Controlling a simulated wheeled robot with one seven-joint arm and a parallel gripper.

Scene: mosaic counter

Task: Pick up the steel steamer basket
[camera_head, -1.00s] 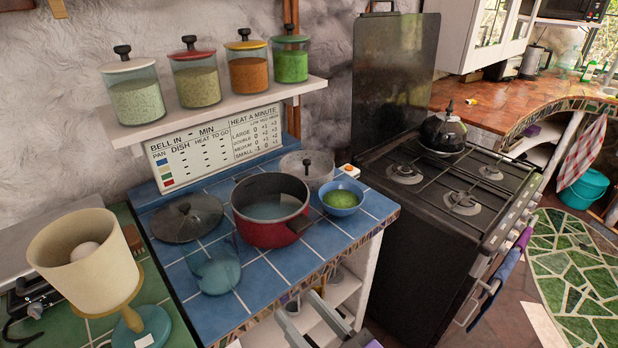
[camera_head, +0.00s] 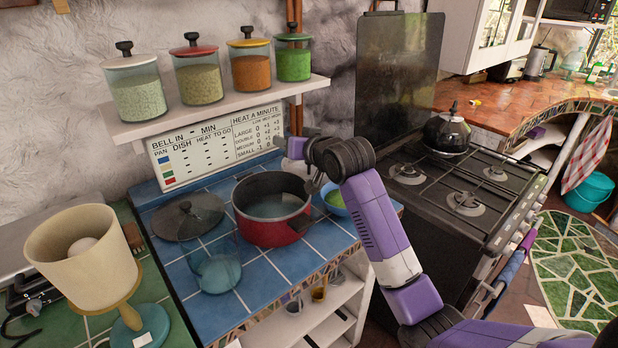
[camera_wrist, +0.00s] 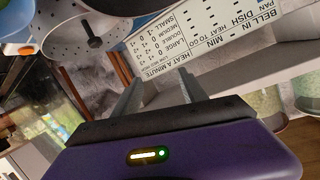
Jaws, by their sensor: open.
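The steel steamer basket (camera_wrist: 80,35), a pale perforated bowl with a dark knobbed post, shows in the upper left of the wrist view. In the head view it stands on the blue tiles behind the red pot, and my arm hides most of it, leaving its left edge (camera_head: 290,166). My gripper (camera_wrist: 160,70) is open and empty, with two grey fingers spread apart. The basket is up and left of the fingertips in the wrist view, not between them. In the head view my gripper (camera_head: 289,143) is over the back of the counter, near the basket.
The red pot (camera_head: 270,229) stands close in front of the basket, and a green-filled blue bowl (camera_head: 333,198) is partly behind my arm. The heat chart (camera_head: 215,147) and jar shelf (camera_head: 220,108) are close behind. A dark lid (camera_head: 188,218) lies left.

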